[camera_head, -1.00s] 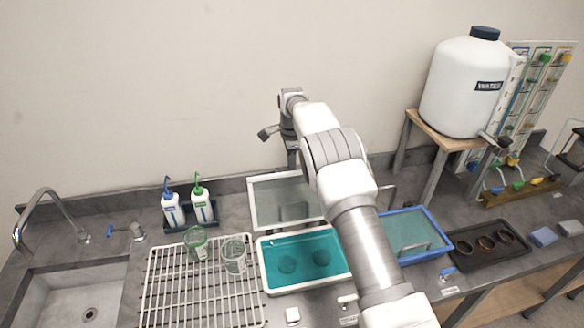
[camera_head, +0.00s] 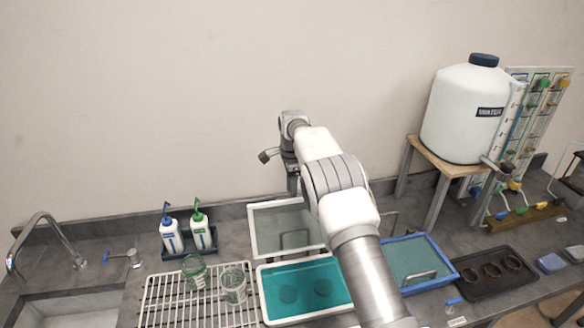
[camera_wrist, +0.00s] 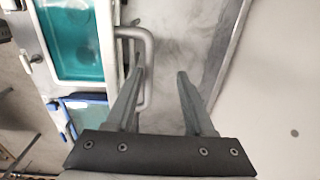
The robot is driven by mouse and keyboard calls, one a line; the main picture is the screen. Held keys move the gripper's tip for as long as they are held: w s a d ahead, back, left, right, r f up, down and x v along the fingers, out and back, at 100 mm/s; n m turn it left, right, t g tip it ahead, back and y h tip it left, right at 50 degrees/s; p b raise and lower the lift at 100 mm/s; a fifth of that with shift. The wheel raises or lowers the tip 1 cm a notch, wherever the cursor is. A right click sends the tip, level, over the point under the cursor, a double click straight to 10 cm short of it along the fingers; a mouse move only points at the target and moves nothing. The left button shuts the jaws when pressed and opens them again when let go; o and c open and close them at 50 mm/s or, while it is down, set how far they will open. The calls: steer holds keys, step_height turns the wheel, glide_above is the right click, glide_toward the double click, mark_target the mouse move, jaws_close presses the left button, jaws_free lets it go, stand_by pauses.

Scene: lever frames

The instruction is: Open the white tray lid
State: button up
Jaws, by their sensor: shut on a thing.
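The white tray (camera_head: 262,306) holds teal liquid with two round shapes in it. Its clear lid (camera_head: 270,224) with a white frame stands raised at the tray's back edge, and the grey loop handle (camera_head: 295,232) shows on it. My gripper (camera_head: 292,192) is behind the lid, on the wall side, pointing down; its fingertips are hidden in the head view.
A blue tray (camera_head: 452,276) with a lid is to the right of the white tray. A drying rack (camera_head: 165,300) with two beakers and two wash bottles (camera_head: 172,238) are to the left. A water tank (camera_head: 465,120) stands at the right. The wall is close behind my gripper.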

step_height(320, 180, up, 16)
steer(key=shift+s+d, duration=0.15)
steer(key=shift+s, duration=0.3)
steer(key=shift+r, duration=0.1)
steer(key=s+d+r+n+t+b, duration=0.1)
steer(key=s+d+r+n, duration=0.15)
steer(key=d+r, duration=0.2)
steer(key=s+d+r+n+b, duration=0.1)
steer(key=s+d+r, duration=0.2)
steer(key=r, duration=0.2)
steer(key=s+d+r+n+t+b, duration=0.1)
steer(key=s+d+r+n, duration=0.15)
steer(key=s, duration=0.35)
steer(key=s+d+r+n+b, duration=0.1)
steer(key=s+d+r, duration=0.15)
steer(key=s, duration=0.25)
steer(key=s+d+f+n+t+b, duration=0.1)
steer(key=s+d+f+n, duration=0.1)
steer(key=s+f, duration=0.3)
steer(key=s+d+f+n+t+b, duration=0.1)
steer(key=s+f, duration=0.4)
steer(key=s, duration=0.7)
steer(key=s+d+f+n+t+b, duration=0.1)
steer(key=s+f+n, duration=0.3)
steer(key=s, duration=0.5)
steer(key=shift+s+d+f+n, duration=0.35)
steer(key=shift+d+f, duration=0.3)
steer(key=shift+d, duration=0.25)
